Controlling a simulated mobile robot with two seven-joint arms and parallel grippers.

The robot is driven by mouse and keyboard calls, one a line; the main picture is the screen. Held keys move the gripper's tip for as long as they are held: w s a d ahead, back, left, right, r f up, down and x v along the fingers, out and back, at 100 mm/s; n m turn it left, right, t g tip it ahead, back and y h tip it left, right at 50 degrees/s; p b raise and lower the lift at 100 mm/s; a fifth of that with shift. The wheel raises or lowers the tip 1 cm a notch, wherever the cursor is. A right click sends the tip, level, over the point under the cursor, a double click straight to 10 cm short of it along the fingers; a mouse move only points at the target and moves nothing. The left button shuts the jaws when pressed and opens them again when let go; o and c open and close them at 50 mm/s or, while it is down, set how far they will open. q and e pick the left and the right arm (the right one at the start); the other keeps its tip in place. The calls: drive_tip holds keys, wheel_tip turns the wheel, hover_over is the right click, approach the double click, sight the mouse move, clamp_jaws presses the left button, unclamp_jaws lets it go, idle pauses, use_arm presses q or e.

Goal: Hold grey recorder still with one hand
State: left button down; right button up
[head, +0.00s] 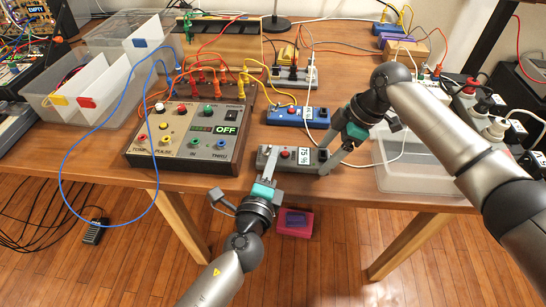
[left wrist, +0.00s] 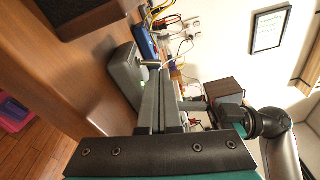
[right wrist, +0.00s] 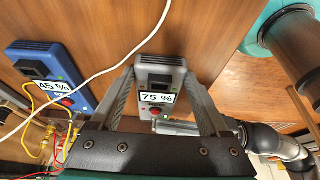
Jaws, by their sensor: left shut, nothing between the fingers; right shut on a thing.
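The grey recorder (head: 294,163) lies near the table's front edge. It has a red button and a "75 %" label. In the right wrist view the recorder (right wrist: 162,64) sits between the fingers of my right gripper (right wrist: 160,80), one finger on each side. In the head view my right gripper (head: 326,157) is shut on the recorder's right end. My left gripper (head: 270,163) is shut and empty at the recorder's left end; I cannot tell whether it touches. In the left wrist view its closed fingers (left wrist: 164,92) are beside the recorder (left wrist: 124,74).
A blue recorder (head: 284,117), labelled "45 %" in the right wrist view (right wrist: 50,72), lies behind. A control box (head: 170,154) with "OFF" and cables stands left. A clear tray (head: 400,178) lies right, under my right arm. A white cable (right wrist: 125,62) passes close by.

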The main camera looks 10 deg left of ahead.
use_arm(q)
drive_tip(key=shift+a+r+n, duration=0.1)
drive_tip(key=shift+a+n, duration=0.1)
drive_tip(key=shift+n, duration=0.5)
drive_tip(key=shift+a+r+n, duration=0.1)
drive_tip(key=shift+a+n, duration=0.05)
drive_tip(key=shift+n, duration=0.55)
drive_tip(key=shift+a+r, duration=0.1)
drive_tip(key=shift+a, duration=0.1)
idle(0.4)
drive_tip(key=s+a, duration=0.1)
drive_tip(key=s, duration=0.9)
drive_tip(key=shift+f, duration=0.25)
drive_tip(key=shift+a, duration=0.1)
